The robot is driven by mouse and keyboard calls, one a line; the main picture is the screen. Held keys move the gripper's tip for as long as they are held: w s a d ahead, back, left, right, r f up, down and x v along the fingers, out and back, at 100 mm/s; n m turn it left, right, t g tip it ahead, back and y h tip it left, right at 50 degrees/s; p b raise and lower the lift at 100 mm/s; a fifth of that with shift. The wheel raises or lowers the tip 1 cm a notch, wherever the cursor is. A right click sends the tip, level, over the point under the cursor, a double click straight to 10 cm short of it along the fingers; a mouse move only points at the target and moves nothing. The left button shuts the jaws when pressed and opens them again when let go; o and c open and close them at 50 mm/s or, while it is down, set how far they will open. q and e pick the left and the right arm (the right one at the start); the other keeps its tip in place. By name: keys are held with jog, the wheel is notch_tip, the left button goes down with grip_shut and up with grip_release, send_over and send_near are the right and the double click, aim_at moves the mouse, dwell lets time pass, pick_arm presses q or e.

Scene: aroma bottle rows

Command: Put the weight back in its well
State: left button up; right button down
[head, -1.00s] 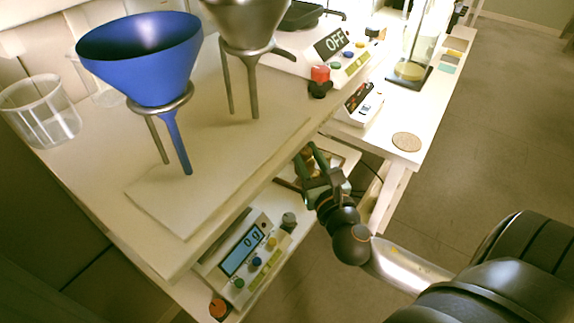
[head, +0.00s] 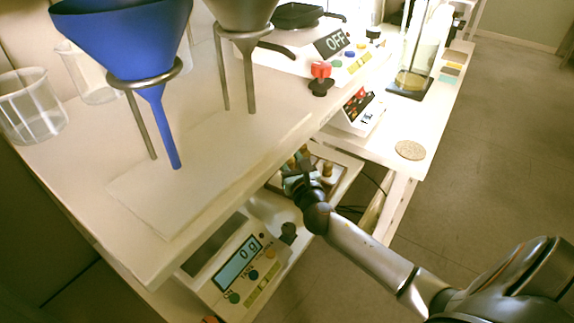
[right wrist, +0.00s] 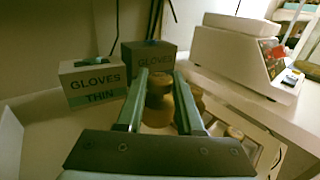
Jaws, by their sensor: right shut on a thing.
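My right gripper (head: 298,170) reaches under the edge of the upper shelf, over a wooden weight box on the lower shelf. In the right wrist view its two green fingers (right wrist: 158,98) are shut on a brass weight (right wrist: 158,88), which shows between them with its knob up. More brass weights stand close behind and to the right of it. The box (right wrist: 262,150) lies below and to the right, with round tops in it. In the head view another brass weight (head: 328,169) shows right of the gripper. Which well is empty is hidden. My left gripper is out of view.
The upper shelf (head: 235,165) overhangs the gripper and holds a blue funnel (head: 130,40). A scale reading 0 g (head: 238,265) sits at the lower left. Two glove boxes (right wrist: 92,82) stand behind the weights. A cork disc (head: 410,150) lies on the right-hand table.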

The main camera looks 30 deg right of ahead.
notch_tip(320, 180, down, 3)
jog(key=shift+r+b, duration=0.1)
jog(key=shift+b, duration=0.55)
jog(key=shift+r, duration=0.1)
jog(key=shift+f+b, duration=0.35)
jog(key=shift+f, duration=0.25)
jog(key=c, duration=0.8)
grip_release()
jog(key=shift+f, duration=0.1)
jog(key=shift+o, duration=1.3)
